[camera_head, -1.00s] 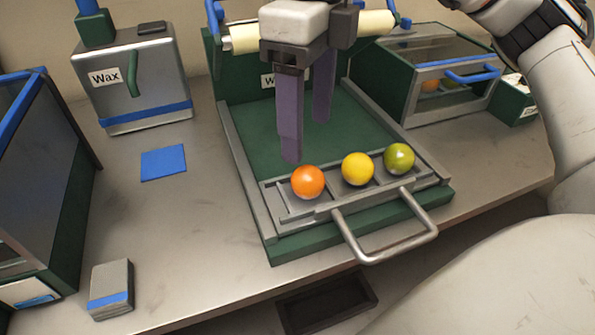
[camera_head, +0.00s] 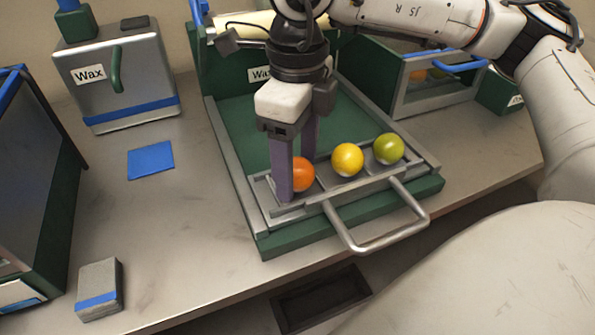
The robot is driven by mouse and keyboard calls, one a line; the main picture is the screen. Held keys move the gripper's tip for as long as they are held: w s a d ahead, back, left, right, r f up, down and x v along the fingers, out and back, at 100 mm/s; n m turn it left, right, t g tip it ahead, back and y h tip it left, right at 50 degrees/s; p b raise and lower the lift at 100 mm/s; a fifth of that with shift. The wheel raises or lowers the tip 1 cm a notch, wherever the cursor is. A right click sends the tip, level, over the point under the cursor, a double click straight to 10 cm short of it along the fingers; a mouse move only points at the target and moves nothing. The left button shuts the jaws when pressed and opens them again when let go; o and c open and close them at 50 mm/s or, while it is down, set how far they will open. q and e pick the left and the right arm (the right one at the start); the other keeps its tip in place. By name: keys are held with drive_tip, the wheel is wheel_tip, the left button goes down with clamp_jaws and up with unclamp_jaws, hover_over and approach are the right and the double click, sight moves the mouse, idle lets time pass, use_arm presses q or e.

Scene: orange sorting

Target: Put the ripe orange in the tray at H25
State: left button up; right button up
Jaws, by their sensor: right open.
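The orange fruit (camera_head: 303,175) sits in the left slot of a grey rack with a bar handle (camera_head: 376,245). A yellow fruit (camera_head: 348,160) sits in the middle slot and a green one (camera_head: 389,149) in the right slot. My right gripper (camera_head: 293,185) is open and lowered at the orange fruit. One purple finger stands in front of the fruit's left side, the other behind it. I cannot tell whether either finger touches it. My left gripper is not in view. No label reading H25 can be read.
A machine marked "Wax" (camera_head: 120,85) stands at the back left, with a blue square (camera_head: 151,160) on the counter before it. A grey and blue block (camera_head: 100,289) lies at the front left. A glass-fronted case (camera_head: 437,85) stands at the back right. The left counter is mostly clear.

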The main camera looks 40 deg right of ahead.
drive_tip(key=c, duration=1.3)
